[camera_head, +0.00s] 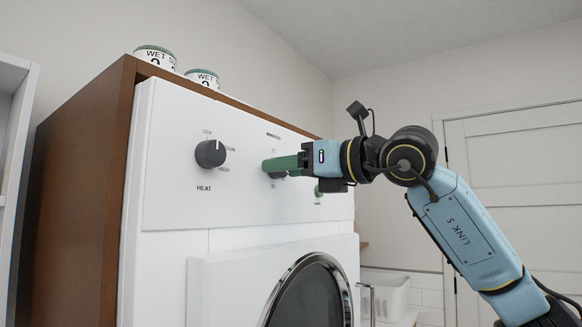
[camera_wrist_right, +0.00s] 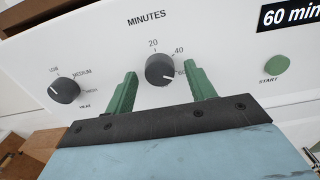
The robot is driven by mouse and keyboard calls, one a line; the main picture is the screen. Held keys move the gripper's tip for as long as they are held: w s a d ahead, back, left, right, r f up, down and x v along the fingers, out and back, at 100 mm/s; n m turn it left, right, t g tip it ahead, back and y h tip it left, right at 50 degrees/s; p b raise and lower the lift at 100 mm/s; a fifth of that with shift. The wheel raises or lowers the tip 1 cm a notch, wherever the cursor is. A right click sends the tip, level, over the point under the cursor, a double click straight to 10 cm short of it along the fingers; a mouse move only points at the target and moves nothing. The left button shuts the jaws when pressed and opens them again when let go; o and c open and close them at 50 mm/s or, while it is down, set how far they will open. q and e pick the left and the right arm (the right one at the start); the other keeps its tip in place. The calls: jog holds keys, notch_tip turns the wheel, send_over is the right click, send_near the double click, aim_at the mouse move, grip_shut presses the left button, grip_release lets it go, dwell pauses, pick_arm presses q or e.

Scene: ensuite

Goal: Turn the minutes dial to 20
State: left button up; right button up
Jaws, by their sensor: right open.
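The minutes dial (camera_wrist_right: 160,69) is a dark round knob on the white panel, with 20, 40 and 60 printed around it. Its white mark points to the right, near the 60. My right gripper (camera_wrist_right: 163,76) is open, with one green finger on each side of the dial. I cannot tell whether the fingers touch it. In the head view my right gripper (camera_head: 270,165) is at the panel and mostly hides the minutes dial (camera_head: 280,175). My left gripper is out of view.
The heat dial (camera_head: 210,153) is to the left. The green start button (camera_wrist_right: 277,65) and a display (camera_wrist_right: 290,14) reading "60 min" are to the right. The round door (camera_head: 310,290) is below. Two cans (camera_head: 155,57) stand on top of the wooden cabinet (camera_head: 85,170).

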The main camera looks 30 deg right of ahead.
jog(key=shift+c, duration=0.3)
jog(key=c, duration=0.9)
jog(key=shift+n, duration=0.4)
jog(key=shift+r+n+p, duration=0.1)
jog(key=shift+n+p, duration=3.3)
jog(key=shift+n, duration=8.1)
jog(key=shift+d+n, duration=0.1)
jog(key=shift+n, duration=0.2)
